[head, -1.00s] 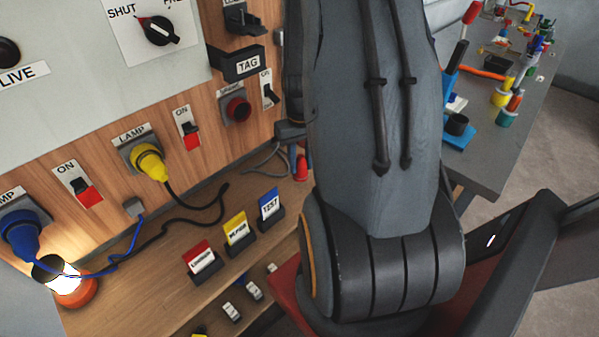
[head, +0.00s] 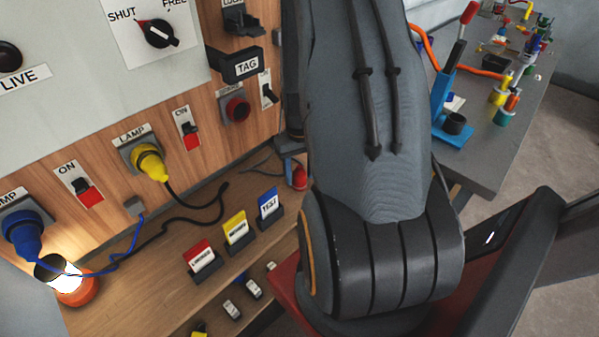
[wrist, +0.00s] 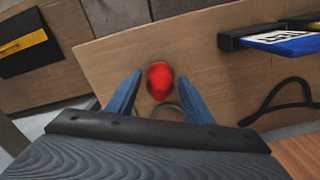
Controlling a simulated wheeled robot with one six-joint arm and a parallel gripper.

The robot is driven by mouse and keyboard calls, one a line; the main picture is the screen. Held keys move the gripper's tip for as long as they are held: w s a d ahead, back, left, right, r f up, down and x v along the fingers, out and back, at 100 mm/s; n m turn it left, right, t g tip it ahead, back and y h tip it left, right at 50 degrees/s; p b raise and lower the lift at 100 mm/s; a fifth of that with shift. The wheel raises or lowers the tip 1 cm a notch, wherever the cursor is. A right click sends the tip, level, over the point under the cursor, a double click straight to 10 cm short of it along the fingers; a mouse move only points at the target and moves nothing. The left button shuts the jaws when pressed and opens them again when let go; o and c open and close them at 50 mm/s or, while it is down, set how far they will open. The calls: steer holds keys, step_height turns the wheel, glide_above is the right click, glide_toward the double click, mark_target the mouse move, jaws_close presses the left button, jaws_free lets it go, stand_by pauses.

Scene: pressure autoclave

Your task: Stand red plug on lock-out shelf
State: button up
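The red plug (head: 299,177) is at the right end of the wooden shelf (head: 150,285), partly hidden by my arm in the head view. In the wrist view the red plug (wrist: 160,80) shows end-on as a red dome between my two blue fingers, over the shelf (wrist: 215,85). My gripper (wrist: 160,76) is open, with a visible gap between the plug and each finger. In the head view one blue finger shows just left of the plug. The plug's foot is not clear. A grey cable (head: 257,166) runs near it.
Red, yellow and blue card holders (head: 239,231) stand on the shelf left of the plug. A yellow plug (head: 149,162) and blue plug (head: 22,236) are in wall sockets. A grey bench (head: 490,150) is at the right.

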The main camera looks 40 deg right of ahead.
step_height(320, 180, up, 12)
steer(key=shift+r+b, duration=0.15)
steer(key=shift+b, duration=1.1)
stand_by(0.3)
